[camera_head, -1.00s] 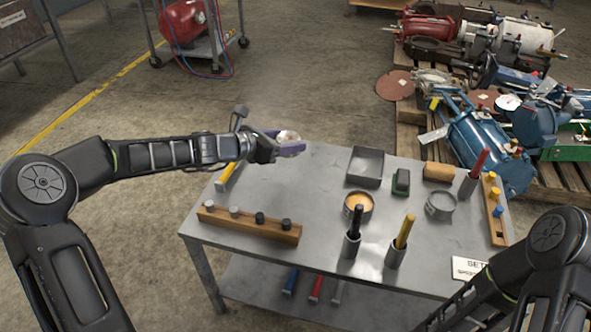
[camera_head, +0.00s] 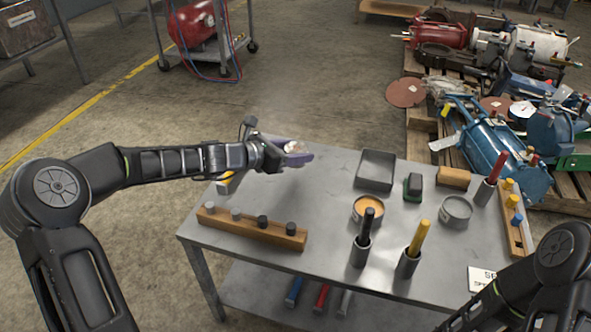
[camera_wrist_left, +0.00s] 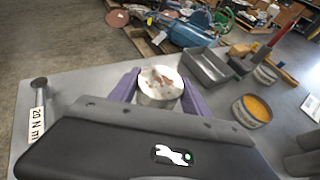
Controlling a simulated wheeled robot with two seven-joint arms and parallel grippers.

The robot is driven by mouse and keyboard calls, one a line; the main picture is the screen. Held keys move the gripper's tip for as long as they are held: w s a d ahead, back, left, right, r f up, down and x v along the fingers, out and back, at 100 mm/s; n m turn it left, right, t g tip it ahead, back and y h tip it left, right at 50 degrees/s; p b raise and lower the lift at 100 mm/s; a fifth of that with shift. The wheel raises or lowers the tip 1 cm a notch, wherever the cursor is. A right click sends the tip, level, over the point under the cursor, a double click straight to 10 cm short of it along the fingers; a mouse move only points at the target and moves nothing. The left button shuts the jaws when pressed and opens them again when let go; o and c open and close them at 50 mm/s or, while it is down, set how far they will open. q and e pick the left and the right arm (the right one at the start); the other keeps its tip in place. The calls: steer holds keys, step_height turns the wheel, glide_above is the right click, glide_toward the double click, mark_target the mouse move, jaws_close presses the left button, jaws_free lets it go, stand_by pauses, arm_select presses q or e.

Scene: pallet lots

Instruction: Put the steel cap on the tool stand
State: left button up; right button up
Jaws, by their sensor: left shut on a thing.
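A round steel cap (camera_head: 294,147), pale with reddish-brown spots on top, is in my left gripper (camera_head: 297,155). The cap also shows in the left wrist view (camera_wrist_left: 160,84), between the two purple fingers, which are shut on it. The left gripper holds it above the table's back left part. I cannot tell for sure which thing is the tool stand. A wooden block with several grey and dark pegs (camera_head: 250,231) stands at the front left. Another wooden block with yellow and blue pegs (camera_head: 513,222) is at the right. My right gripper is out of view.
The grey table (camera_head: 310,190) also holds a dark tray (camera_head: 376,169), a green-and-black item (camera_head: 413,187), an orange-filled tin (camera_head: 367,207), an empty-looking tin (camera_head: 456,210) and cups with upright black, yellow (camera_head: 420,235) and red handles. A loaded pallet stands behind at the right.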

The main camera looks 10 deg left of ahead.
mark_target(296, 175)
arm_select(q)
steer(key=shift+r, duration=0.15)
step_height(296, 175, down, 5)
steer(key=b, duration=0.3)
steer(key=o, duration=1.7)
